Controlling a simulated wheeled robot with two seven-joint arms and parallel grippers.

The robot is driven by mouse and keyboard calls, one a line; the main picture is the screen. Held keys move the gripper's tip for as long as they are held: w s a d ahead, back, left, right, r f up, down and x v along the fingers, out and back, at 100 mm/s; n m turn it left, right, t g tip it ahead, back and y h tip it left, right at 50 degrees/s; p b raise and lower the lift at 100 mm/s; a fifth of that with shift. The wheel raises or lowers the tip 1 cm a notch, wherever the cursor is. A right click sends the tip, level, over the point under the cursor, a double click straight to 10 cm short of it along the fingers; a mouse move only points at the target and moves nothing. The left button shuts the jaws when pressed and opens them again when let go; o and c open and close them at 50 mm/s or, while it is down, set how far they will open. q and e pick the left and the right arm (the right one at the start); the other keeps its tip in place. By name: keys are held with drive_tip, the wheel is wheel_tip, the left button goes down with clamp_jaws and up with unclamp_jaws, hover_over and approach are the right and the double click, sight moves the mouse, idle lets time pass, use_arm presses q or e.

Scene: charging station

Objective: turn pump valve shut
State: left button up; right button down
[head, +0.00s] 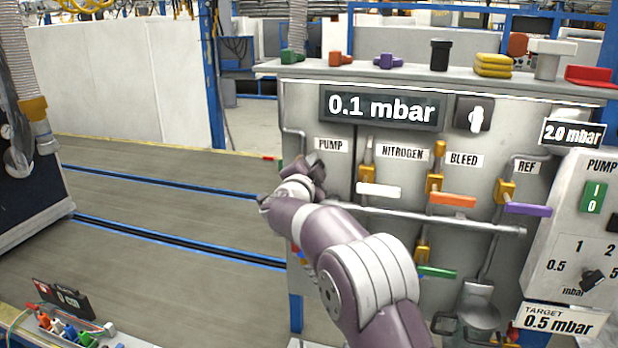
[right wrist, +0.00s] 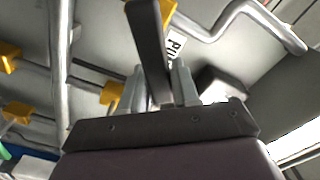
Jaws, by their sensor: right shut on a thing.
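The pump valve is under the PUMP label (head: 331,145) at the left end of the grey panel (head: 300,105). My right gripper (head: 306,178) covers most of it in the head view. In the right wrist view, a dark bar-shaped handle (right wrist: 148,40) stands between the two light fingers of my right gripper (right wrist: 161,85), which are shut on it. The handle's angle to its pipe is hard to tell. The pressure display (head: 381,108) reads 0.1 mbar. My left gripper is out of view.
White nitrogen (head: 379,190), orange bleed (head: 452,199) and purple ref (head: 528,209) handles sit to the right, with a green handle (head: 437,272) below. A horizontal pipe (head: 460,222) crosses the panel.

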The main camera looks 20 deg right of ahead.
drive_tip(key=shift+s+d+f+m+b, duration=0.15)
drive_tip(key=shift+f+m+b, duration=0.5)
drive_tip(key=shift+m+b, duration=0.6)
drive_tip(key=shift+s+d+f+m+b, duration=0.1)
drive_tip(key=shift+d+f+m+b, duration=0.1)
drive_tip(key=shift+f+m+b, duration=0.75)
drive_tip(key=shift+s+d+f+m+b, duration=0.15)
drive_tip(key=shift+f+m+b, duration=0.2)
drive_tip(key=shift+m+b, duration=1.15)
drive_tip(key=c, duration=0.9)
unclamp_jaws()
drive_tip(key=b+v, duration=0.2)
drive_tip(key=v, duration=1)
drive_tip(key=shift+s+a, duration=0.2)
drive_tip(key=shift+s, duration=0.05)
